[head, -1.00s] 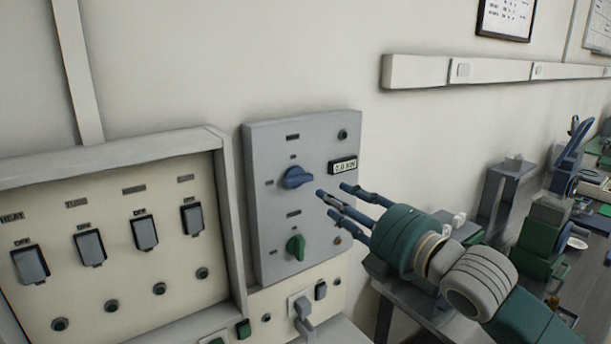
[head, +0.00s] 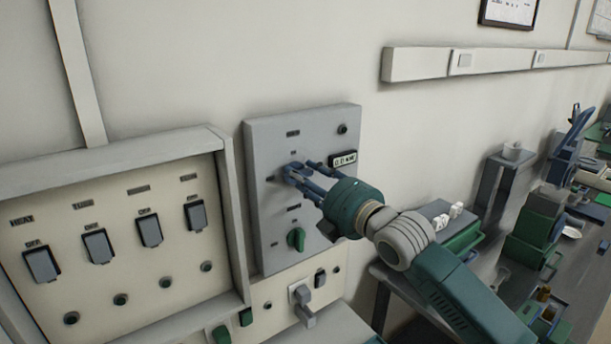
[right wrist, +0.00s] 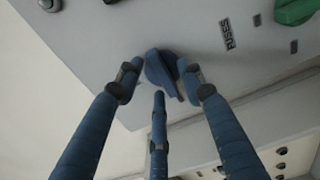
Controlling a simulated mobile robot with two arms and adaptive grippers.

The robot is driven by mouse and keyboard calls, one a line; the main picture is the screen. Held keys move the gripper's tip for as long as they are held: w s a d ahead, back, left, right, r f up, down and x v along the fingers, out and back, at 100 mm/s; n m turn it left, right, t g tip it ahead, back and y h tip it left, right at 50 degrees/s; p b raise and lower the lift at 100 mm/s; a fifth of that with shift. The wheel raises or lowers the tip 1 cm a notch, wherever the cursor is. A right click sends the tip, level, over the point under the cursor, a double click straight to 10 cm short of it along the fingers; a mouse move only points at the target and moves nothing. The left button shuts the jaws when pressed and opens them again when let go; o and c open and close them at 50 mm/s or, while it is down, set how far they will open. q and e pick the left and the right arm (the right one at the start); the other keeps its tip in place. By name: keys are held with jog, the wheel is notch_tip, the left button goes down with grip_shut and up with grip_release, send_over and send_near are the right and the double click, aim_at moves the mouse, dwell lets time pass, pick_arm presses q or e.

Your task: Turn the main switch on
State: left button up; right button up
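A grey switch panel (head: 265,220) is on the wall, with a blue rotary knob in its upper half and a green knob (head: 297,239) below. The blue knob is mostly hidden by my fingers in the head view. In the right wrist view the blue knob (right wrist: 160,68) shows between the fingertips. My right gripper (head: 297,172) has its three fingers spread around the blue knob; it also shows in the right wrist view (right wrist: 160,82). The fingers look open, and firm contact cannot be made out. My left gripper is not in view.
A cream control panel (head: 130,270) with several flip switches and round buttons stands left of the grey panel, its frame jutting out. A small display (head: 343,159) is right of the knob. A cluttered bench (head: 490,300) is at the right.

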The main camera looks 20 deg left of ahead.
grip_shut()
jog(key=shift+w+d+f+m+p, duration=0.1)
jog(key=shift+f+m+p, duration=0.1)
jog(key=shift+m, duration=2.75)
jog(key=shift+f+m+p, duration=0.1)
jog(key=shift+m+p, duration=0.1)
jog(key=shift+m, duration=2.8)
jog(key=shift+w+d+f+m+p, duration=0.1)
jog(key=shift+m+p, duration=0.1)
jog(key=shift+m, duration=2.75)
